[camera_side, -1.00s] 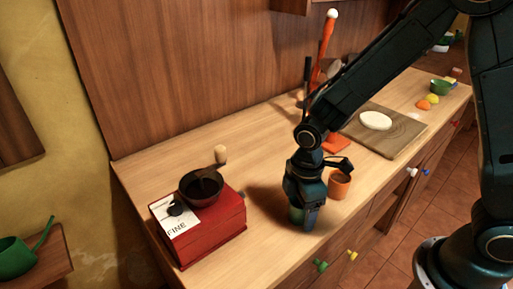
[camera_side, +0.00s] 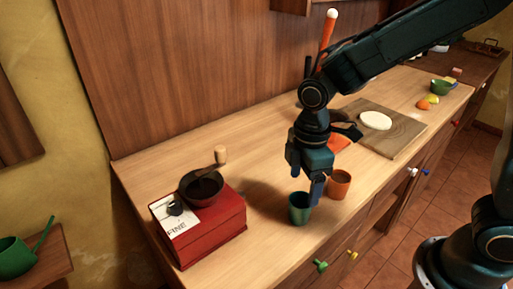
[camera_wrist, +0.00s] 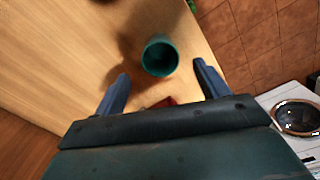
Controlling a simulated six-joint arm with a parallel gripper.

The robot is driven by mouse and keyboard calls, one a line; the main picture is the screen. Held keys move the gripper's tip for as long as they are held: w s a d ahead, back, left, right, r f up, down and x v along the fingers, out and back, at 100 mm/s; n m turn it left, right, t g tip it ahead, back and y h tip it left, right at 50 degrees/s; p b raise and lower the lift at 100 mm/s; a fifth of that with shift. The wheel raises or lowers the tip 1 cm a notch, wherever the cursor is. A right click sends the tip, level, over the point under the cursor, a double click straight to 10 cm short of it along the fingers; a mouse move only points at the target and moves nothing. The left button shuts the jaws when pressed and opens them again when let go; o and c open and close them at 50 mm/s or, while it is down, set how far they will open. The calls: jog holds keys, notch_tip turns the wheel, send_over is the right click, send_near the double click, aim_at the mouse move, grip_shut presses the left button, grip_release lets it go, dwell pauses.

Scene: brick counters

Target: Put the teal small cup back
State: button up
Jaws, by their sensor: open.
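The teal small cup (camera_side: 299,209) stands upright on the wooden counter, just left of an orange cup (camera_side: 339,184). In the wrist view the teal cup (camera_wrist: 160,56) shows beyond the fingertips, between their lines, with its opening visible. My gripper (camera_side: 312,188) is above and slightly behind the teal cup in the side view, with a finger close to its rim. In the wrist view my gripper (camera_wrist: 163,84) has its fingers spread wide with nothing held between them.
A red coffee grinder (camera_side: 205,215) with a crank stands to the left. A cutting board (camera_side: 392,143) with a white oval piece (camera_side: 375,121) lies to the right. A green bowl (camera_side: 441,87) is at the far right. Counter between the grinder and cup is clear.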

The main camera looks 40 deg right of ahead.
aim_at(304, 199)
notch_tip(304, 199, up, 4)
jog(key=shift+r, duration=0.1)
jog(key=shift+d+r, duration=0.1)
dwell(0.7)
jog(key=s+d+r+m+t, duration=0.2)
jog(key=s+d+r+m, duration=0.3)
jog(key=s+m, duration=0.1)
jog(key=s+d+r+m+t, duration=0.3)
jog(key=s+d+r+m, duration=0.1)
jog(key=s+m, duration=0.3)
jog(key=shift+s+d+r+t, duration=0.3)
jog(key=shift+s+d+r, duration=0.1)
jog(key=shift+s+d, duration=0.45)
jog(key=shift+a, duration=0.1)
jog(key=shift+c, duration=0.2)
dwell(0.4)
